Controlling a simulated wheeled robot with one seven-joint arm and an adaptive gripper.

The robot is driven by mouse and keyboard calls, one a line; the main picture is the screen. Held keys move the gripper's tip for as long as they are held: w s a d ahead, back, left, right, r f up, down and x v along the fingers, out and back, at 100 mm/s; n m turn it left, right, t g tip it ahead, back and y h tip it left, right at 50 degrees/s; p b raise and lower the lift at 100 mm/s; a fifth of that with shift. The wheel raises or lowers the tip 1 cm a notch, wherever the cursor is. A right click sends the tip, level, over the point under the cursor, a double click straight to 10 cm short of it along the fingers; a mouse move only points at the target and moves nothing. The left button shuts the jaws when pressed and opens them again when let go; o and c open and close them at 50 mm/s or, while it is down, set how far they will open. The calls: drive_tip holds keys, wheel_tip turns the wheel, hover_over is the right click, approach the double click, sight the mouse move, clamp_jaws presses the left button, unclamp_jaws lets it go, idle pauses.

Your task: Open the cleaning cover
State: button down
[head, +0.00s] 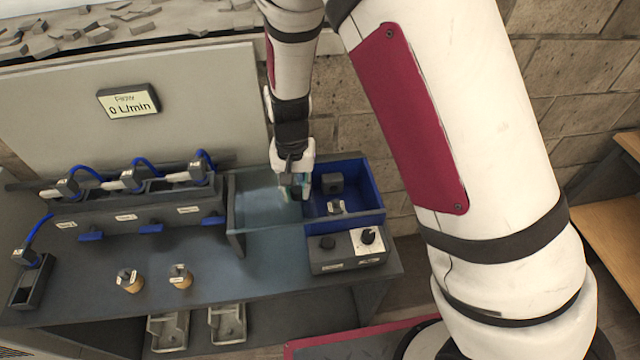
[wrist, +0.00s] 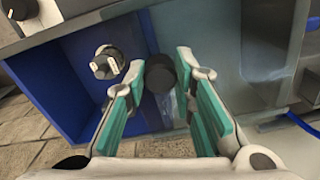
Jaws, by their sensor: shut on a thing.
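The cleaning cover (head: 262,196) is a see-through pane at the right end of the bench in the head view, beside the open part of a blue bin (head: 362,181). In the wrist view the cover (wrist: 198,50) lies to the right of the open blue part. Its round black knob (wrist: 161,74) is between my fingertips. My gripper (head: 297,190) points down at the cover's right edge, its green pads shut on the knob (wrist: 160,78). The pads hide the knob in the head view.
The bin holds a dark block (head: 332,182) and a small grey metal fitting (head: 336,207). A control box (head: 347,250) with two knobs stands in front. Two fittings with tan bases (head: 180,276) stand left on the bench. A rack with blue hoses (head: 135,200) stands behind them.

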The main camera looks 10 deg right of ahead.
drive_tip(key=shift+a, duration=0.6)
drive_tip(key=c, duration=1.3)
unclamp_jaws()
drive_tip(key=shift+c, duration=0.2)
wheel_tip(320, 180, up, 12)
